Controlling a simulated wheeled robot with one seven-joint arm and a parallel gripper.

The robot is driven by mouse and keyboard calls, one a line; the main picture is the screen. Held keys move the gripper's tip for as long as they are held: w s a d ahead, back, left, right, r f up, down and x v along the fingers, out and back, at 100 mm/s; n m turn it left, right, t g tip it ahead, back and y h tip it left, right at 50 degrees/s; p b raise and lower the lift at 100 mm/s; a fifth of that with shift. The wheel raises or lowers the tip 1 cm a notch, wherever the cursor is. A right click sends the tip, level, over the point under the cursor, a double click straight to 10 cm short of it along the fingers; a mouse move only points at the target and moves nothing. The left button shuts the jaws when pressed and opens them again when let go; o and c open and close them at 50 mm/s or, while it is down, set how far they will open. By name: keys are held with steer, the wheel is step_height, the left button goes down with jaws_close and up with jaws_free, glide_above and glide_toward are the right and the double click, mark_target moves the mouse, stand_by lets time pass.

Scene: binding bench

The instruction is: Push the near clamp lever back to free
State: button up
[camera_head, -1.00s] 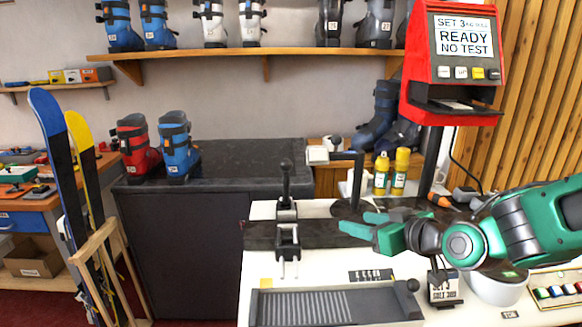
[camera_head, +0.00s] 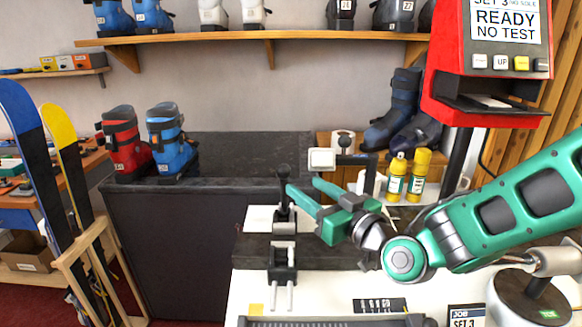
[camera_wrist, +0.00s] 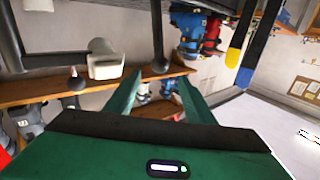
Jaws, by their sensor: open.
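The near clamp (camera_head: 283,257) is a black toggle clamp at the bench's left side. Its lever (camera_head: 284,190) stands upright with a round black knob. In the wrist view, which is upside down, the lever knob (camera_wrist: 160,66) hangs just beyond the fingers, roughly between them. My green gripper (camera_head: 303,187) is open and empty, its tips pointing left, close right of the lever; I cannot tell whether one touches it. The fingers also show in the wrist view (camera_wrist: 160,98).
A second clamp with a black knob (camera_head: 344,143) and a white pad (camera_head: 321,159) stands behind my gripper. Two yellow spray cans (camera_head: 419,175) stand to its right. The red tester box (camera_head: 490,70) overhangs at the right. A ribbed tray (camera_head: 330,321) lies in front.

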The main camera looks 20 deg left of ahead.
mark_target(289, 174)
steer(key=x, duration=1)
steer(key=shift+w+a, duration=0.25)
steer(key=shift+w, duration=0.05)
